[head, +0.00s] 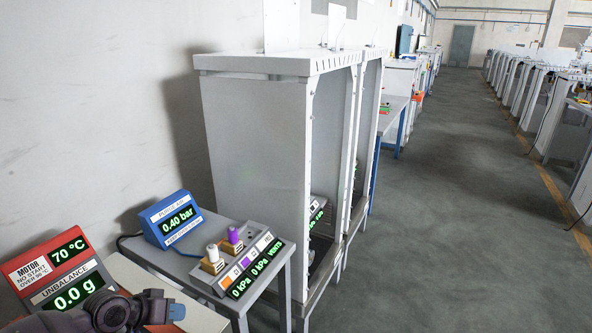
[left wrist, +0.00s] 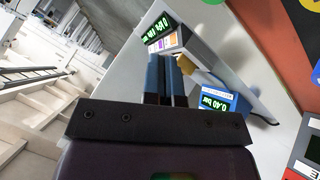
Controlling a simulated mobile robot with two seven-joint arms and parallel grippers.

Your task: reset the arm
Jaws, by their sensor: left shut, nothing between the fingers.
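My left gripper (head: 176,312) shows dark at the bottom left of the head view, in front of the small grey table. In the left wrist view its two blue fingers (left wrist: 161,72) lie close together, shut and empty. They point toward the grey vents panel (left wrist: 175,40), with the blue purge-air display (left wrist: 222,103) to their right. How far the fingers are from the panel I cannot tell. My right gripper is in neither view.
The vents panel (head: 247,262) and blue display (head: 171,219) stand on the grey table (head: 200,301). A red motor display (head: 48,255) is at the left. A tall white cabinet (head: 255,140) stands behind the table. The aisle floor (head: 450,220) to the right is clear.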

